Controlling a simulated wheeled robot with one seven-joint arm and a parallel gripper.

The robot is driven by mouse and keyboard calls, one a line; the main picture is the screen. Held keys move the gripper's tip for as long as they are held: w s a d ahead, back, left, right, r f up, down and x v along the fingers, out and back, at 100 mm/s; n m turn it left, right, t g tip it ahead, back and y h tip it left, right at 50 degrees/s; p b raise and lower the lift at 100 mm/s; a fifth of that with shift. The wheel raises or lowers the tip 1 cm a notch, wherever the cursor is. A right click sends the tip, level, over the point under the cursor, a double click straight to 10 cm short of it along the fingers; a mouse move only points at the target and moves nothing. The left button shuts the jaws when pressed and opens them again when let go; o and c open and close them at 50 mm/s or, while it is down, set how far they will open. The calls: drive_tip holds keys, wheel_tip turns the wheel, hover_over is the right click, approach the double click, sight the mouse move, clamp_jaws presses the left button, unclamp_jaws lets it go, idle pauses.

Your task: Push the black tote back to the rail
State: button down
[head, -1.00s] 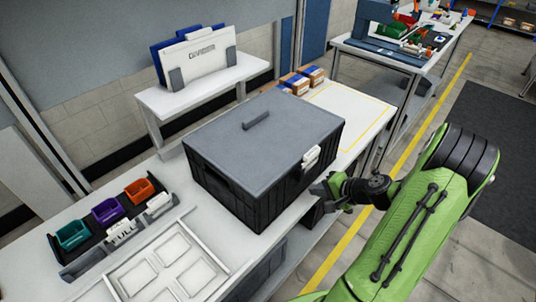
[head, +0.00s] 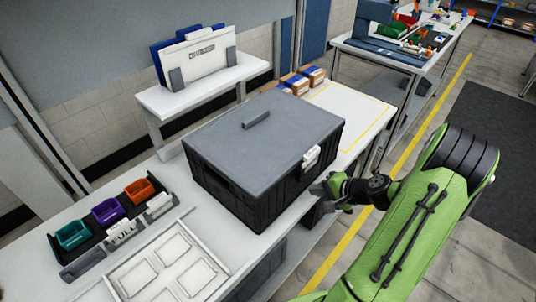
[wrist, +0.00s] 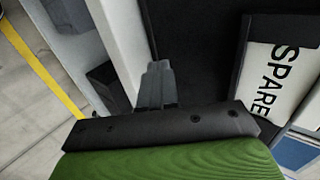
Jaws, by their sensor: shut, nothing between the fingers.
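The black tote (head: 250,190) stands on the white workbench with its grey lid (head: 265,140) on and a dark handle on top. A white label sits on its right side and reads SPARE in the wrist view (wrist: 272,75). My gripper (head: 322,187) is at the tote's front right side, low near the bench edge. In the wrist view its shut fingers (wrist: 157,85) point at the tote's dark wall (wrist: 200,40). I cannot tell whether they touch it. The rail is not clearly seen; the tote hides the bench behind it.
A white shelf (head: 205,92) with a document holder stands behind the tote. Small boxes (head: 302,80) and a yellow-outlined clear area (head: 350,108) lie to the right. Coloured bins (head: 107,211) and a white tray (head: 160,265) lie to the left.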

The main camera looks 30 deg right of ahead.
drive_tip(key=shift+w+a+p, duration=0.15)
drive_tip(key=shift+w+a, duration=0.75)
drive_tip(key=shift+w, duration=1.6)
drive_tip(key=shift+w+a+p, duration=0.15)
drive_tip(key=shift+w+a, duration=0.75)
drive_tip(key=shift+w, duration=1.6)
drive_tip(key=shift+w+a+p, duration=0.15)
drive_tip(key=shift+w+a, duration=0.75)
drive_tip(key=shift+w, duration=1.6)
drive_tip(key=shift+s+d+b, duration=0.2)
drive_tip(key=shift+s+d, duration=0.15)
drive_tip(key=shift+s, duration=0.6)
drive_tip(key=shift+s+d+b, duration=0.15)
drive_tip(key=shift+s+d, duration=0.25)
drive_tip(key=shift+s, duration=0.6)
drive_tip(key=shift+s+d+b, duration=0.2)
drive_tip(key=shift+s+d, duration=0.15)
drive_tip(key=shift+s, duration=0.6)
